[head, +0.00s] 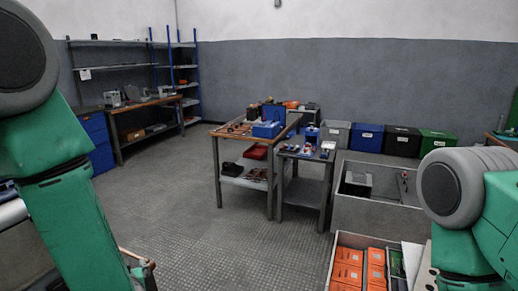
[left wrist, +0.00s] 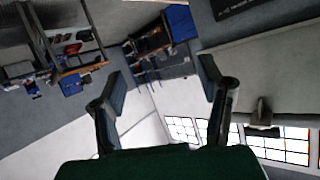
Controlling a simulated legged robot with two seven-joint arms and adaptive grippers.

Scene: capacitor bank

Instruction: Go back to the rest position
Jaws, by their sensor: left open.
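My left gripper (left wrist: 162,88) shows in the left wrist view with its two dark fingers spread wide apart and nothing between them. That view is strongly tilted, and the fingers point toward the open room. In the head view only green links of my arms show, one at the left edge and one at the right edge. Neither gripper can be seen there. My right gripper is in no view.
A wooden-topped workbench (head: 231,133) holds a blue toolbox (head: 267,129), with a smaller grey table (head: 305,192) beside it. A grey bin (head: 377,210) and a crate of orange boxes (head: 335,262) stand at right. The floor (head: 180,220) at left-centre is clear.

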